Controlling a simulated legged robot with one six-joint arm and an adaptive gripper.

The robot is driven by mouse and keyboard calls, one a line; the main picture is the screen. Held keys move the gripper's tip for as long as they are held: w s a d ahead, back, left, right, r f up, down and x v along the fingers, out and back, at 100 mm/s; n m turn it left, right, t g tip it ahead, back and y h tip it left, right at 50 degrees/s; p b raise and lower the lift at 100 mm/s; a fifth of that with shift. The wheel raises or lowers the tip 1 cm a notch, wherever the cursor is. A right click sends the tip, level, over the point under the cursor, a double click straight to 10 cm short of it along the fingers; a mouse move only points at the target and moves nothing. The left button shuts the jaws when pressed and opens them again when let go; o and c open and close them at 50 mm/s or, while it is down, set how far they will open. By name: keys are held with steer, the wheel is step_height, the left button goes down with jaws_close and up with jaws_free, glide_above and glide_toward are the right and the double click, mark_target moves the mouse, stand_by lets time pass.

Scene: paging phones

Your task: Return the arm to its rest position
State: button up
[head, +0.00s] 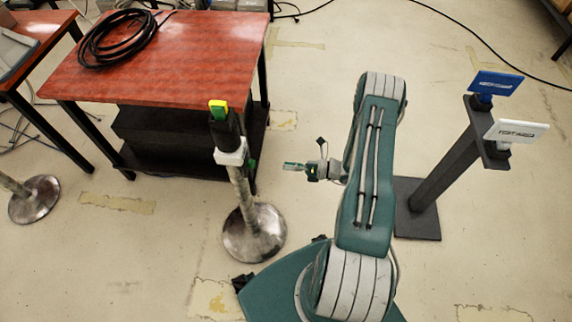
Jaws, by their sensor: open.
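My arm stands raised in the middle of the head view, bent at the elbow. My gripper (291,166) points left from the wrist, at the height of the post's upper half in the picture. It appears small, and no object shows between its fingers. It is open. A post (240,187) with a round metal base (254,233) stands left of my gripper, with a gap in the picture between them. A yellow and green piece (218,109) sits on its top.
A red-topped table (195,58) with a coiled black cable (118,38) stands at upper left. A dark stand (446,172) at right bears a blue plate (495,83) and a white plate (516,131). Another round-based post (34,199) is at far left. Floor at lower right is clear.

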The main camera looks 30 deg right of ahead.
steer(key=shift+r, duration=0.1)
steer(key=s+a+r+n+g+h, duration=0.1)
steer(key=a+r+n+g, duration=0.25)
steer(key=r+n, duration=0.35)
steer(key=s+a+r+n+g+h, duration=0.15)
steer(key=r+n+g, duration=0.3)
steer(key=r, duration=0.45)
steer(key=a+r+n+g+h, duration=0.2)
steer(key=a+r+n+g, duration=0.15)
steer(key=r+n, duration=0.35)
steer(key=s+a+r+n+t+h, duration=0.2)
steer(key=s+r+n+t+h, duration=0.5)
steer(key=s+r+n+h, duration=0.3)
steer(key=s+r+n, duration=0.4)
steer(key=r+n, duration=0.1)
steer(key=r, duration=0.2)
steer(key=shift+s+r, duration=0.35)
steer(key=shift+n+h, duration=0.25)
